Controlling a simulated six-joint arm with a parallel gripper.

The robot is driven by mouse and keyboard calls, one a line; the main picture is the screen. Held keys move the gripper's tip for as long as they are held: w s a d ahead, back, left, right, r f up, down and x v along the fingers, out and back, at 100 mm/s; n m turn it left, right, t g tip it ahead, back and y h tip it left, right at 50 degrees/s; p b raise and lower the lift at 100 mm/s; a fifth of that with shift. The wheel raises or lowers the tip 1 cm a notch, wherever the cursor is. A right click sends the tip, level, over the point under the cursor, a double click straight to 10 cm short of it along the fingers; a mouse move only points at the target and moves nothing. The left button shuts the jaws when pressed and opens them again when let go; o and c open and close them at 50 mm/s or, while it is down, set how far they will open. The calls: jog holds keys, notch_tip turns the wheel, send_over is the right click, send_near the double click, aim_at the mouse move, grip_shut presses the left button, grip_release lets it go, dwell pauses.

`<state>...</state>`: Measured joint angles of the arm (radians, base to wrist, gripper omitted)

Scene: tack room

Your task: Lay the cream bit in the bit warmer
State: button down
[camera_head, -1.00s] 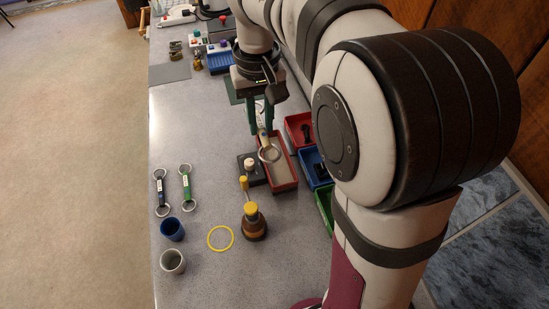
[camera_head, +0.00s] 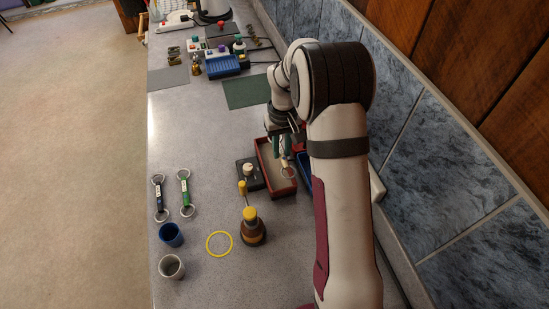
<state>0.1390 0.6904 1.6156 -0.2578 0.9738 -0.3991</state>
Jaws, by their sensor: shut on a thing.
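My gripper (camera_head: 283,146), with green fingers, is shut on the cream bit (camera_head: 284,160). The bit hangs with a metal ring (camera_head: 288,172) toward the near side; its upper part is hidden by the fingers. It is over the right side of a long open red-walled tray with a grey floor (camera_head: 262,155), which appears to be the bit warmer. I cannot tell whether the bit touches the tray floor. A blue bit (camera_head: 159,198) and a green bit (camera_head: 185,194) lie side by side on the counter at left.
A black block with a pale knob (camera_head: 248,172) stands left of the tray. A brown, yellow-topped bottle (camera_head: 252,228), a yellow ring (camera_head: 219,243), a blue cup (camera_head: 171,234) and a grey cup (camera_head: 171,266) are nearer. A blue bin (camera_head: 306,172) is partly hidden by my arm.

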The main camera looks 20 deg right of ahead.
aim_at(274, 166)
jog(key=shift+w+a+f, duration=0.6)
jog(key=shift+a+f, duration=0.2)
jog(key=shift+f, duration=1.8)
jog(key=shift+f, duration=0.1)
jog(key=c, duration=1)
grip_release()
notch_tip(274, 166, up, 12)
jog(key=s+a+r+m, duration=0.15)
jog(key=s+r, duration=0.25)
jog(key=s, duration=0.4)
jog(key=s+a+r+m, duration=0.1)
jog(key=s+a+r, duration=0.2)
jog(key=s+r, duration=0.35)
jog(key=s+a+f+m, duration=0.1)
jog(key=s, duration=0.5)
jog(key=s+a+f+m+y, duration=0.1)
jog(key=s, duration=0.4)
jog(key=s+a+f+m, duration=0.1)
jog(key=s, duration=0.5)
jog(key=shift+s+a+f+y, duration=0.25)
jog(key=shift+s+y, duration=0.1)
jog(key=shift+y, duration=0.05)
